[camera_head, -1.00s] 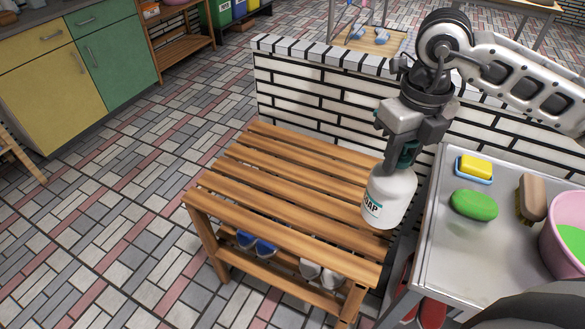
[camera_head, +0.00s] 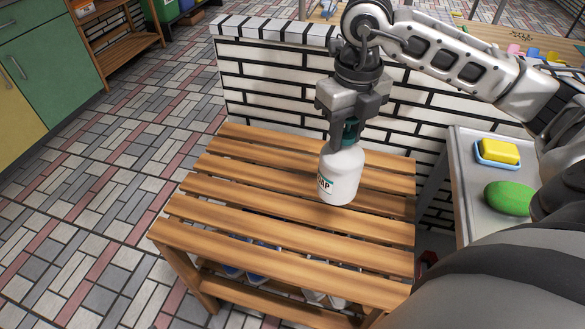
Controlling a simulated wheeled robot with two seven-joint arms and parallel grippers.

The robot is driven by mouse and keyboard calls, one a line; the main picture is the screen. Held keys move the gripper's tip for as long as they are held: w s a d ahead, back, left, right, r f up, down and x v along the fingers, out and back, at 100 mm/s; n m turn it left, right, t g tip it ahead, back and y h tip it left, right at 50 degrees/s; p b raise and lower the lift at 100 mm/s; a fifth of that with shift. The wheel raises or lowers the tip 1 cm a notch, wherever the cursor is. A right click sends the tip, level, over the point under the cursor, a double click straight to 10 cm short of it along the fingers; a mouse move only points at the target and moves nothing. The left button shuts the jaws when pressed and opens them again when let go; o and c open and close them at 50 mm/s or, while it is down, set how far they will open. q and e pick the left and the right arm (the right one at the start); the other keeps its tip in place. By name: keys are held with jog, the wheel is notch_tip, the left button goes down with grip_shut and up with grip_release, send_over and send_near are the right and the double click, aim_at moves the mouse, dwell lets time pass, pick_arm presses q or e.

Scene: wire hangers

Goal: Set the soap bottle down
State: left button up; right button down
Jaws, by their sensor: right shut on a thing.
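The soap bottle (camera_head: 341,177) is white with a dark green top and a label. It is upright over the right part of the slatted wooden bench (camera_head: 215,215). Its base looks at or very near the slats; I cannot tell if it touches. My right gripper (camera_head: 346,138) points down and is shut on the bottle's green top, which the fingers partly hide. My left gripper is not in view.
A metal table (camera_head: 467,205) at the right holds a yellow sponge (camera_head: 499,151) on a blue dish and a green soap (camera_head: 509,198). A white brick wall (camera_head: 270,90) stands behind the bench. Shoes (camera_head: 240,272) lie on the lower shelf. The bench's left slats are clear.

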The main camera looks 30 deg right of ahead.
jog(key=w+a+f, duration=0.2)
jog(key=w+f, duration=0.9)
jog(key=f, duration=0.1)
jog(key=shift+w+a+p, duration=0.3)
jog(key=shift+a+p, duration=0.05)
jog(key=shift+f, duration=0.1)
jog(key=c, duration=1.1)
grip_release()
